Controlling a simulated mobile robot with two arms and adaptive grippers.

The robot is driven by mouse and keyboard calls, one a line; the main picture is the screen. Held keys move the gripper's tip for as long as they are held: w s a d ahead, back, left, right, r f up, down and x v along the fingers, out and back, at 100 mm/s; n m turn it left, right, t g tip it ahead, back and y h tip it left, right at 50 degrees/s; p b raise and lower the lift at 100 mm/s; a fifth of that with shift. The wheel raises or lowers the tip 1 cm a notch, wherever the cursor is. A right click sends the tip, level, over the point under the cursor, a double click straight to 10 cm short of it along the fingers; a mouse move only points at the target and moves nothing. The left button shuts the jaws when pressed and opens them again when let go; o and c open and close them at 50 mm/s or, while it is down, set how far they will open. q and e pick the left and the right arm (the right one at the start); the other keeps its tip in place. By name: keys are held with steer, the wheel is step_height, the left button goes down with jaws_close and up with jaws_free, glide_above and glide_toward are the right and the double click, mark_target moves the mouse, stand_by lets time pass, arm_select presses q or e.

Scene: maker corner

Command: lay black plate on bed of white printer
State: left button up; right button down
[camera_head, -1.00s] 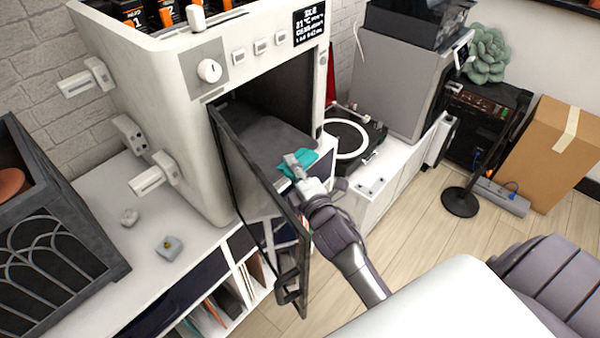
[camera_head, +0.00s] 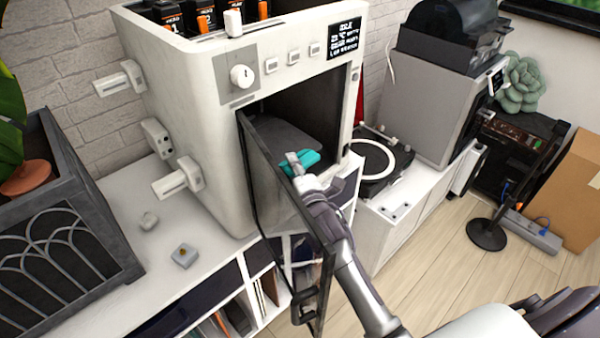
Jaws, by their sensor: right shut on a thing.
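The white printer (camera_head: 200,100) stands on the white cabinet with its dark door (camera_head: 290,215) swung open toward me. The black plate (camera_head: 280,138) shows as a dark flat sheet inside the chamber opening, partly hidden by the door. My right gripper (camera_head: 298,164) is at the mouth of the chamber, shut on the near edge of the plate. A small teal piece (camera_head: 312,157) shows right at the fingertips. The printer bed is hidden, so I cannot tell whether the plate touches it. My left gripper is not in view.
The open door stands close along the left of my right arm. A turntable (camera_head: 375,165) and a grey machine (camera_head: 430,95) stand to the right. A dark planter box (camera_head: 65,210) and small loose parts (camera_head: 185,255) are at the left.

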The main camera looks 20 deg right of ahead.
mark_target(272, 151)
steer(key=shift+w+a+b, duration=0.4)
steer(key=shift+w+b, duration=0.3)
steer(key=shift+w, duration=0.5)
steer(key=shift+w+a+b, duration=0.45)
steer(key=shift+w+b, duration=0.25)
steer(key=shift+w, duration=0.45)
steer(key=shift+w+a+b, duration=0.4)
steer(key=shift+w+b, duration=0.3)
steer(key=shift+w, duration=0.5)
steer(key=shift+w+a+f, duration=0.1)
steer(key=shift+w+f, duration=0.1)
steer(key=shift+f, duration=0.05)
steer(key=shift+f+b, duration=0.9)
steer(key=shift+f, duration=0.05)
jaws_free()
steer(key=shift+f, duration=0.2)
steer(key=shift+f+b, duration=0.35)
steer(key=shift+f, duration=0.15)
